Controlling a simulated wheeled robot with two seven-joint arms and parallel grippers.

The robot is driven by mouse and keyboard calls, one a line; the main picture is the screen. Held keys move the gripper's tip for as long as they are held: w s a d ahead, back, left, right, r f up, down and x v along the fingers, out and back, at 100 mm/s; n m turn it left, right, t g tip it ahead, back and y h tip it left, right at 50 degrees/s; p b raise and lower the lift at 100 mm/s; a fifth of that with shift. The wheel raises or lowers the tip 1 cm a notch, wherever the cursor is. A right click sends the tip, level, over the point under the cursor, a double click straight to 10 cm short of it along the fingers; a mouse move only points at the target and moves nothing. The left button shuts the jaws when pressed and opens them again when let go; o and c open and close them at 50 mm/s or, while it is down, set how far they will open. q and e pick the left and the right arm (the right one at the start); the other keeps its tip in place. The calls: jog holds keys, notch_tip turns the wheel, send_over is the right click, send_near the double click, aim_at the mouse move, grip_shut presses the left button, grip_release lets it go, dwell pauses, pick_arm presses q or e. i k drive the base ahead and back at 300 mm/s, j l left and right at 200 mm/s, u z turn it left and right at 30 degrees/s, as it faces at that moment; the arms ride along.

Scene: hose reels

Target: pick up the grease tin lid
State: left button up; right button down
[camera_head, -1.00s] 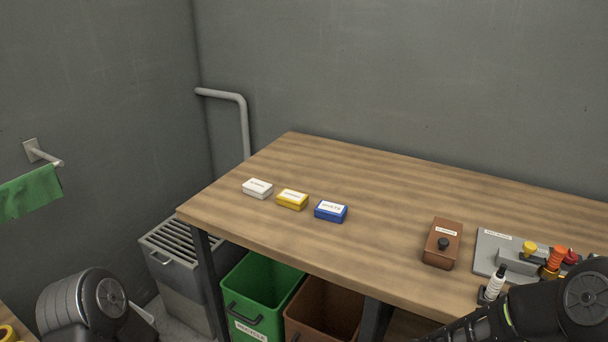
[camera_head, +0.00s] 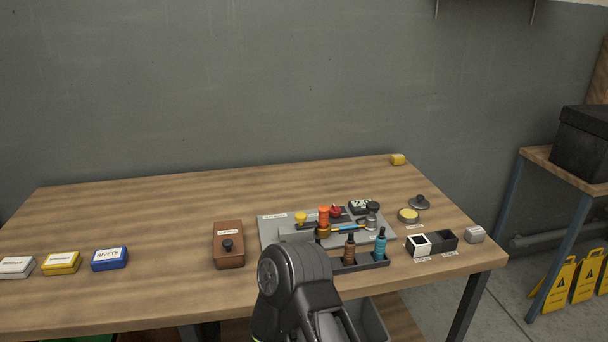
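The grease tin lid (camera_head: 419,203) looks like a small dark round lid with a knob on top. It lies on the wooden workbench (camera_head: 150,215) near the back right, apart from the tin. The open grease tin (camera_head: 408,216), with yellow contents, stands just in front of it, slightly left. What appears to be my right arm rises at the bottom middle, well to the left of and nearer than the lid. Neither gripper's fingertips show in the head view.
A yellow cylinder (camera_head: 397,160) lies at the back edge. A brown box (camera_head: 229,245) stands further left.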

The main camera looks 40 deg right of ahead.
aim_at(419, 203)
jog(key=z, duration=2.1)
jog(key=i+l, duration=0.6)
jog(key=l, duration=0.2)
jog(key=i+l+u, duration=0.1)
jog(key=i+l, duration=0.2)
jog(key=l, duration=0.15)
jog(key=i+l, duration=0.55)
jog(key=l, duration=0.3)
jog(key=i+l, duration=0.3)
jog(key=l, duration=0.15)
jog(key=i+l+u, duration=0.1)
jog(key=i+l, duration=0.2)
jog(key=l, duration=0.1)
